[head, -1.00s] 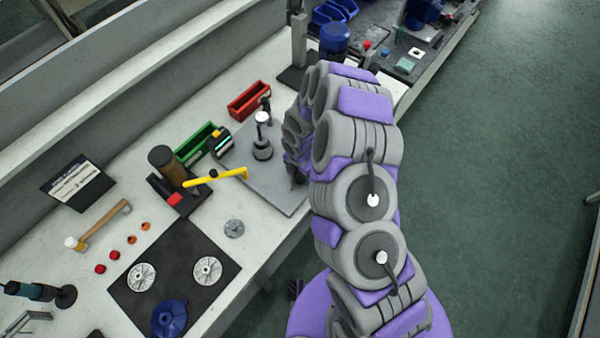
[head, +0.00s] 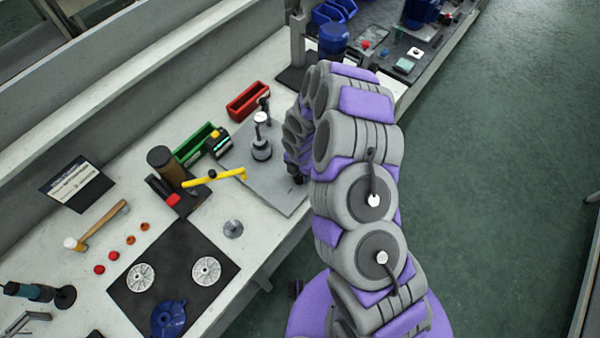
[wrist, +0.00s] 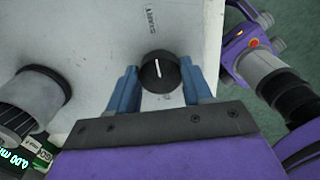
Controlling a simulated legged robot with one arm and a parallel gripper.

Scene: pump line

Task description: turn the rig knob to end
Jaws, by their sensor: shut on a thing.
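The rig knob (wrist: 160,72) shows in the wrist view as a round black knob with a white pointer line on the pale plate. The line points up with a slight tilt to the left. My gripper (wrist: 161,80) is shut on the knob, with one blue finger on its left and one on its right. In the head view the grey rig plate (head: 282,196) lies at the bench's front edge. My arm hangs over its right side, and the knob is hidden there.
A grey cylindrical part (wrist: 35,95) stands left of my gripper in the wrist view. On the bench are a yellow-handled tool (head: 215,178), a green bin (head: 196,145), a red bin (head: 247,101) and a hammer (head: 98,224). Open floor lies to the right.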

